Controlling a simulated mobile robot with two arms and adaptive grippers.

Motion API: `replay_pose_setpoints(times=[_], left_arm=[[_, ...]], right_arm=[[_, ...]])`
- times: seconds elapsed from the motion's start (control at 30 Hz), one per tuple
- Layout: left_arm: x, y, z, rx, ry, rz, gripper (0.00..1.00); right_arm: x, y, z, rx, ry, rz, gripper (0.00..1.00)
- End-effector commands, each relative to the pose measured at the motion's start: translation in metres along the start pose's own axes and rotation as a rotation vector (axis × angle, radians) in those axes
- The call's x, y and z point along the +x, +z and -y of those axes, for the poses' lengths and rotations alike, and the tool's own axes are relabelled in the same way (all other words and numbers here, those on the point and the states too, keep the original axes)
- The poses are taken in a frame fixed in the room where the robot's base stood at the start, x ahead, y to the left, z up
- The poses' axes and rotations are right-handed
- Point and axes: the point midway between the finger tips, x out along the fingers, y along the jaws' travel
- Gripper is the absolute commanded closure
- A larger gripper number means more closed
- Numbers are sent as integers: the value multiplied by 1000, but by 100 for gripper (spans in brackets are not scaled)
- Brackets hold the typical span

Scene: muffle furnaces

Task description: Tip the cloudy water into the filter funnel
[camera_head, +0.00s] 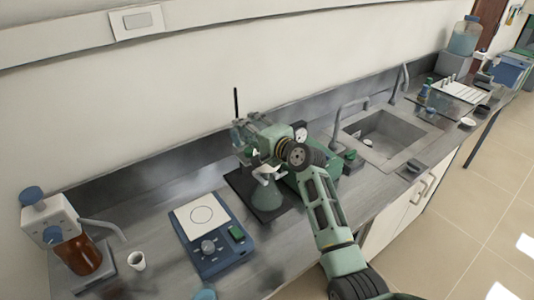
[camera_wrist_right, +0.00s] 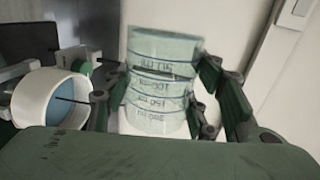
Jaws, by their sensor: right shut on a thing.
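My right gripper (camera_head: 262,140) is over the dark stand plate on the bench. In the right wrist view its fingers (camera_wrist_right: 172,90) are shut on a clear glass beaker (camera_wrist_right: 163,75) with blue volume marks, which looks pale and cloudy. The white filter funnel (camera_wrist_right: 40,108) is beside the beaker at the left, with a bluish inside. A thin dark line shows at its mouth; I cannot tell what it is. In the head view, the funnel (camera_head: 266,172) sits on a green conical flask (camera_head: 265,196), partly hidden by my gripper. My left gripper is out of view.
A blue balance-like device (camera_head: 215,240) with a white top stands left of the flask. A small white cup (camera_head: 137,261) and an amber bottle (camera_head: 82,256) are at the far left. A sink (camera_head: 385,135) lies to the right. A thin dark rod (camera_head: 236,102) rises behind my gripper.

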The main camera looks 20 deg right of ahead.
Motion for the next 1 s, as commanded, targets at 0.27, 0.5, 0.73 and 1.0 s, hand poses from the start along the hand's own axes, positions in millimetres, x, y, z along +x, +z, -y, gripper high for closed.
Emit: replay_pose_setpoints(times=[0.27,0.5,0.73,1.0], left_arm=[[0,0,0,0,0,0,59],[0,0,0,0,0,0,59],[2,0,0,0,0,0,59],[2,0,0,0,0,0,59]], right_arm=[[0,0,1,-1,-1,0,100],[0,2,-2,-32,1,-6,100],[3,10,-13,-308,16,-61,100],[3,11,-14,-347,17,-70,100]])
